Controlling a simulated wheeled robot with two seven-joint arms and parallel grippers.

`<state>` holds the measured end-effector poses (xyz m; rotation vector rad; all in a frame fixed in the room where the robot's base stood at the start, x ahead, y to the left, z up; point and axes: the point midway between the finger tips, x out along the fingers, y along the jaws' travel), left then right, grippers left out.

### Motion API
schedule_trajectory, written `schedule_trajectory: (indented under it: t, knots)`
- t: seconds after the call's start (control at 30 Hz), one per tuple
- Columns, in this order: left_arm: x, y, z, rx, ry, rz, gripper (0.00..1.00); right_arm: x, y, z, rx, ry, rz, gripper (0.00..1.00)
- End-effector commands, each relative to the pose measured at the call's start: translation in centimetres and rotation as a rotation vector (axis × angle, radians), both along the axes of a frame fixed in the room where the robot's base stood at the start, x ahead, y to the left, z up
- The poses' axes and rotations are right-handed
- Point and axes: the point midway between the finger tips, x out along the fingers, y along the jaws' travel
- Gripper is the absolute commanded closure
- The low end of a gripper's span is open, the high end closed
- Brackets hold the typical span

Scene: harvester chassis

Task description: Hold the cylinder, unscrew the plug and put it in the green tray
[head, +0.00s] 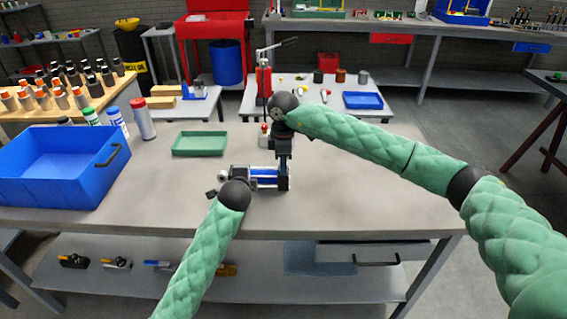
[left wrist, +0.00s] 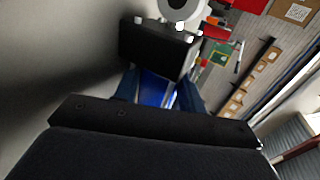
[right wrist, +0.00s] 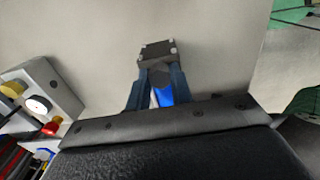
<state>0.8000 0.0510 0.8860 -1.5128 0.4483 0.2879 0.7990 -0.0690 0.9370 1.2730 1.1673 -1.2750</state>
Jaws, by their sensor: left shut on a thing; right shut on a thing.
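The cylinder (head: 266,178), a blue and silver body with dark end blocks, lies on the grey workbench. My left gripper (head: 245,180) is shut on it from the front left; the left wrist view shows its blue body (left wrist: 155,90) between the fingers. My right gripper (head: 284,168) comes down at the cylinder's right end. In the right wrist view its fingers close around a small dark piece, seemingly the plug (right wrist: 166,77), beside the bolted end block (right wrist: 157,52); its outline is partly hidden. The green tray (head: 200,144) sits empty on the bench behind and left of the cylinder.
A large blue bin (head: 62,165) stands at the left of the bench, with several bottles (head: 142,119) behind it. A red-topped device with a gauge (head: 264,135) stands behind the cylinder, close to my right gripper. The right part of the bench is clear.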

Motion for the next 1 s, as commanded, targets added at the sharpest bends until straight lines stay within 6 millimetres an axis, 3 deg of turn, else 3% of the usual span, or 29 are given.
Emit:
schedule_trajectory:
  t: [0.17, 1.0]
  knots:
    - [-0.09, -0.05, -0.16, 0.001, 0.003, -0.001, 1.0, 0.11, -0.05, 0.08, 0.0, -0.003, 0.163, 1.0]
    - [-0.11, -0.09, -0.15, 0.0, 0.003, -0.002, 1.0, 0.19, -0.1, 0.23, -0.001, -0.003, 1.371, 1.0]
